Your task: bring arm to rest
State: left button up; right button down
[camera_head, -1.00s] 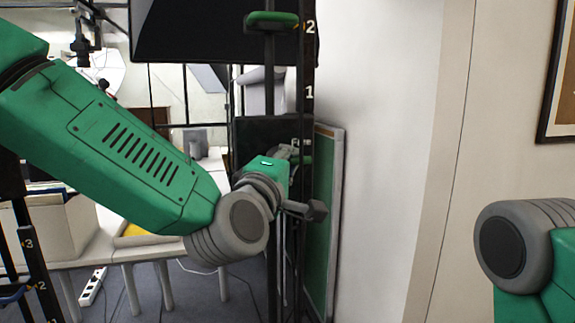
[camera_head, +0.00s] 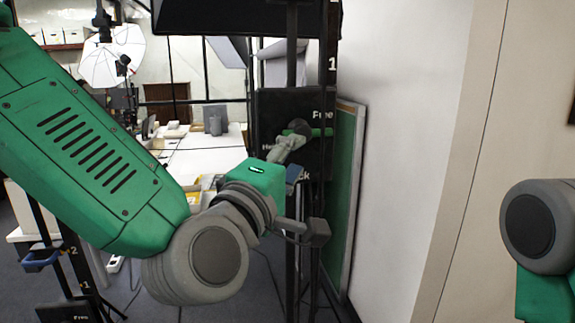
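My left arm comes in from the left, green with a grey joint. My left gripper (camera_head: 304,188) points away from me at mid-height, in front of a black stand. Its two grey fingers are spread apart, one up and one down, with nothing seen between them. My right arm (camera_head: 541,232) shows only as a grey joint and a green link at the right edge. Its gripper is out of view.
A black stand (camera_head: 324,75) with a black sign rises behind my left gripper. A green board (camera_head: 346,190) with a pale frame leans by the white wall (camera_head: 400,140). A white table (camera_head: 205,160) with boxes stands behind. Between the wall and my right arm looks clear.

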pick_arm(q)
jog(key=shift+s+f, duration=0.2)
jog(key=shift+s, duration=0.85)
